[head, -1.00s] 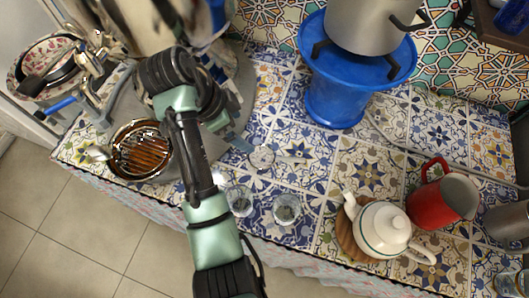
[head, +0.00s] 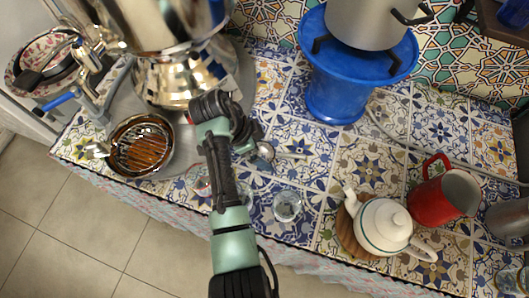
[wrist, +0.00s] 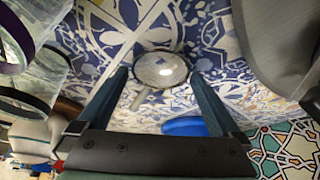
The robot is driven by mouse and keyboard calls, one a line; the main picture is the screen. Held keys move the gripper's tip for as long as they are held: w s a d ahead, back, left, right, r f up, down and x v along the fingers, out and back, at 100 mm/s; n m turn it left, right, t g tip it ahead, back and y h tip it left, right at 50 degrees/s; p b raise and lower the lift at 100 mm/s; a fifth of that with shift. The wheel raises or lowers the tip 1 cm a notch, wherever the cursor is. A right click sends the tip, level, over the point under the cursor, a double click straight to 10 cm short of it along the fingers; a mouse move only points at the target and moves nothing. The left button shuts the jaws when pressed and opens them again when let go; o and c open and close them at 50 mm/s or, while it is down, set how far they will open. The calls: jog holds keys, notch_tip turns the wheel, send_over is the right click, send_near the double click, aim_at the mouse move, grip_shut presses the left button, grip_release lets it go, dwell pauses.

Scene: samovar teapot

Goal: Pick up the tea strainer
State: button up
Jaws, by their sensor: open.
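The tea strainer (head: 265,153) lies on the patterned tile counter, with its thin handle pointing right in the head view. In the wrist view its round bowl (wrist: 160,70) shows between my two fingertips, with the handle running down and left. My gripper (head: 252,146) is at the strainer's left side in the head view, partly hidden by my wrist. In the wrist view my gripper (wrist: 163,72) is open, with one finger on each side of the bowl and nothing held. I cannot tell whether the fingers touch it.
Clear glasses (head: 287,205) stand near the front edge, close to my arm. A shiny samovar (head: 180,75) is behind left, beside a drip bowl (head: 118,160). A blue stand (head: 335,100) carries a metal pot (head: 365,25). A white teapot (head: 385,226) and red jug (head: 435,195) are at right.

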jog(key=shift+d+f, duration=0.15)
jog(key=shift+f, duration=0.3)
jog(key=c, duration=1.2)
jog(key=shift+c, duration=0.2)
jog(key=shift+r, duration=0.15)
